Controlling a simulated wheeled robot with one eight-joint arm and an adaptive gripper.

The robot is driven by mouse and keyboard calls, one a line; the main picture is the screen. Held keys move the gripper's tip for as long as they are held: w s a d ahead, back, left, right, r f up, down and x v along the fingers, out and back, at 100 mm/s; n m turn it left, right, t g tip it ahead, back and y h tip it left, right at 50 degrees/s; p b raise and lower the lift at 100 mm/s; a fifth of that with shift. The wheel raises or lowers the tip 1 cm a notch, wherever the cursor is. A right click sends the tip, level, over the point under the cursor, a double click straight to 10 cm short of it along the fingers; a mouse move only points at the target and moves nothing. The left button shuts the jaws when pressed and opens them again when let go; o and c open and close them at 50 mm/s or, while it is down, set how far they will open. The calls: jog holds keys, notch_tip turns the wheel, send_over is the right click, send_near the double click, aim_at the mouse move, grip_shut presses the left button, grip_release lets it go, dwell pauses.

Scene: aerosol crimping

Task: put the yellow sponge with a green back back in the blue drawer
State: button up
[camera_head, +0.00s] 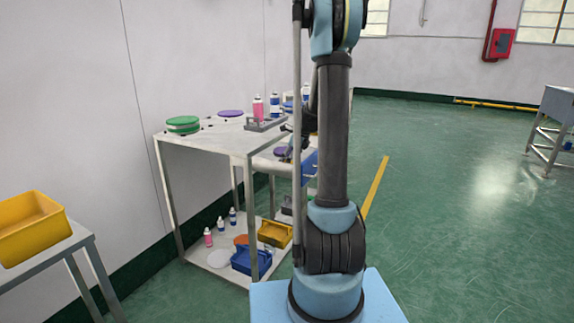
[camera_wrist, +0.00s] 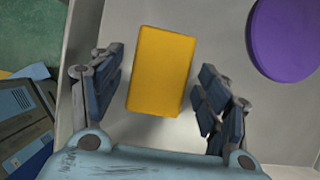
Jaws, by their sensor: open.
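A yellow block, the sponge (camera_wrist: 161,70), lies on a pale grey surface in the wrist view. Its yellow face is toward the camera and no green back shows. My gripper (camera_wrist: 162,78) is open, with one finger on each side of the sponge and a gap on both sides. In the head view my gripper is mostly hidden behind my arm, near the tables. A blue panel (camera_head: 310,163) shows beside my arm in the head view; I cannot tell whether it is the blue drawer. The sponge cannot be made out in the head view.
A purple disc (camera_wrist: 285,38) lies right of the sponge. Dark blue-grey parts (camera_wrist: 25,115) are at the left. A steel table (camera_head: 205,142) carries a green disc (camera_head: 183,123) and spray cans; its lower shelf holds a blue bin (camera_head: 245,262) and yellow bin (camera_head: 274,235).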

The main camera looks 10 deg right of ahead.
jog(key=v, duration=1.2)
jog(key=s+a+n, duration=0.3)
jog(key=s+n, duration=0.2)
jog(key=s, duration=0.5)
jog(key=s+f+n+h, duration=0.1)
jog(key=s+f+n, duration=0.3)
jog(key=s, duration=0.6)
jog(key=s+f+n+h, duration=0.1)
jog(key=s+f+n, duration=0.2)
jog(key=s+n, duration=0.6)
jog(key=s+a+f+n+h, duration=0.1)
jog(key=s+f+n+h, duration=0.1)
jog(key=s+f+n, duration=0.2)
jog(key=s+n, duration=0.3)
jog(key=s, duration=0.4)
jog(key=shift+s+f+g, duration=0.3)
